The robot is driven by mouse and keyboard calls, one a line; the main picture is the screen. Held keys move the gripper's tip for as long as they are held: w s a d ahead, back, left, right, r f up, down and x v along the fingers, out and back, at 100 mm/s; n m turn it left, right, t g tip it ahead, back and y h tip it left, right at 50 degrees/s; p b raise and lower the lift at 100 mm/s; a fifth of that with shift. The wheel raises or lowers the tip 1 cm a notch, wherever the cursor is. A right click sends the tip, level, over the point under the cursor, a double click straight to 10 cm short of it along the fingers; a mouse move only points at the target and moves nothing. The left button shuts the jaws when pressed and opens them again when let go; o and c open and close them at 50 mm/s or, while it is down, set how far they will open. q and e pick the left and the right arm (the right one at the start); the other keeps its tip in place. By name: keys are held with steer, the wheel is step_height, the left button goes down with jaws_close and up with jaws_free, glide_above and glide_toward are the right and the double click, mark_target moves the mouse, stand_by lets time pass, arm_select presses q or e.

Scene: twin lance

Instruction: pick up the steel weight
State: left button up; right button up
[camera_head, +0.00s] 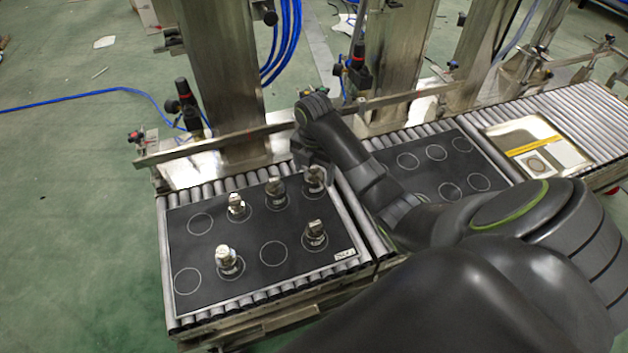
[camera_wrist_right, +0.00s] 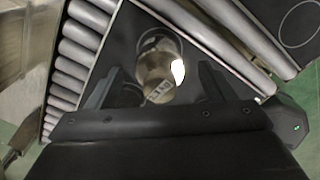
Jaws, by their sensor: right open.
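Several small metal weights stand upright on a black mat (camera_head: 190,262) with white circles. The steel weight (camera_head: 315,182) under my right gripper (camera_head: 309,163) stands at the mat's far right corner, partly covered by the gripper. In the right wrist view, this weight (camera_wrist_right: 158,78) is shiny, with a pale label, and lies between the two open fingers of my right gripper (camera_wrist_right: 160,88). A gap shows on each side of it; firm contact is not visible. My left gripper is not in view.
Other weights stand nearby: one beside it (camera_head: 276,193), one at front right (camera_head: 314,235), one at far left (camera_head: 237,206) and one at front left (camera_head: 227,260). A metal rail (camera_head: 215,144) runs behind the mat. A second mat (camera_head: 425,160) lies right.

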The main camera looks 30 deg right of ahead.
jaws_close()
steer(key=shift+r, duration=0.1)
stand_by(0.7)
